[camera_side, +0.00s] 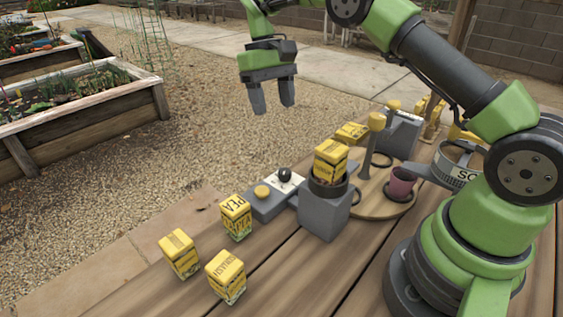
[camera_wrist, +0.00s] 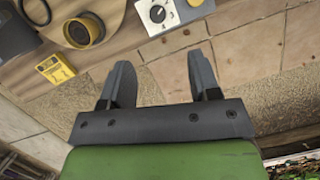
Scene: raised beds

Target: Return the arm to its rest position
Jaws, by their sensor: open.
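My gripper (camera_side: 272,97) is at the upper middle of the side view, high up, with its dark fingers pointing down and the gravel behind them. The fingers are apart and nothing is between them. My green and dark grey arm reaches out from its base at the right of the wooden table. In the wrist view my gripper (camera_wrist: 160,80) also shows open and empty, with paving beyond the fingertips. It touches nothing in either view.
Three yellow boxes, one marked PEA (camera_side: 236,217), stand at the table's front left. The air around my gripper is clear.

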